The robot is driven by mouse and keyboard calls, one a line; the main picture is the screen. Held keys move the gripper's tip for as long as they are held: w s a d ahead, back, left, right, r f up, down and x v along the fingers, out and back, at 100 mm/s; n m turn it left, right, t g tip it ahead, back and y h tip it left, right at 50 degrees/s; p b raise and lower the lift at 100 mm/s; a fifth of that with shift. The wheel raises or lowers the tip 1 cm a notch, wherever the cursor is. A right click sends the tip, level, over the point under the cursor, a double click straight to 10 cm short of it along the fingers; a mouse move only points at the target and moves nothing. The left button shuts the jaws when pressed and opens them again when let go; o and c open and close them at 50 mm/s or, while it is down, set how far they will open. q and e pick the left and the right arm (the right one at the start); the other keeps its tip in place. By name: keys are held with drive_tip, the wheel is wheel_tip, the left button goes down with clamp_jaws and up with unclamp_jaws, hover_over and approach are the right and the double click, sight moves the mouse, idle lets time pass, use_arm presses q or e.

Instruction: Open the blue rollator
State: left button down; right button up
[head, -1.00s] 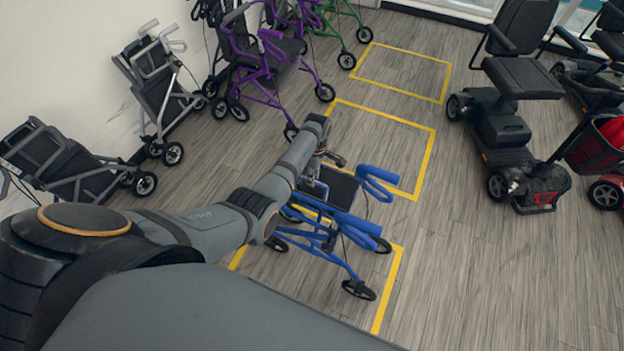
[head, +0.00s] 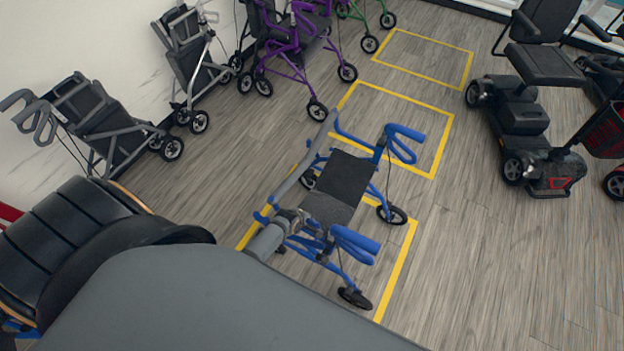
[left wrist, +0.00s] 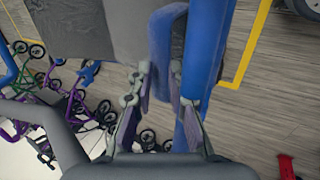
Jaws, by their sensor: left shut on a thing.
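The blue rollator (head: 345,178) stands upright on the floor inside a yellow outline. Its two blue handles are spread apart and its dark seat lies broad between the side frames. My left gripper (head: 298,217) is at the near side of the seat. In the left wrist view my left gripper (left wrist: 158,75) is shut on a part of the blue rollator, with a thick blue tube (left wrist: 207,50) close by on the right and the dark seat on the left. The exact part gripped is hard to make out. My right gripper is not in view.
Folded grey rollators (head: 105,125) stand along the wall at left. A purple rollator (head: 290,50) stands behind. A black mobility scooter (head: 525,110) is at right. An empty yellow floor outline (head: 432,57) lies beyond. The floor at right front is clear.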

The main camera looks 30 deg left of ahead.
use_arm(q)
drive_tip(key=s+f, duration=0.1)
drive_tip(key=s+f+b, duration=0.1)
drive_tip(key=f, duration=0.1)
drive_tip(key=shift+s+f, duration=0.3)
drive_tip(key=shift+s, duration=0.1)
drive_tip(key=shift+s+f, duration=0.4)
drive_tip(key=shift+s, duration=0.3)
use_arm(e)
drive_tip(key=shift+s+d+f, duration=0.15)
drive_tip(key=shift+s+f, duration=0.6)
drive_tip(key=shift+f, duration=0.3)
use_arm(q)
drive_tip(key=c, duration=1.7)
unclamp_jaws()
drive_tip(key=o, duration=0.4)
drive_tip(key=shift+w+f, duration=0.1)
drive_tip(key=shift+w, duration=0.2)
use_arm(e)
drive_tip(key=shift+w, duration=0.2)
use_arm(q)
drive_tip(key=shift+w+r, duration=0.1)
drive_tip(key=shift+r, duration=0.15)
drive_tip(key=v, duration=1.2)
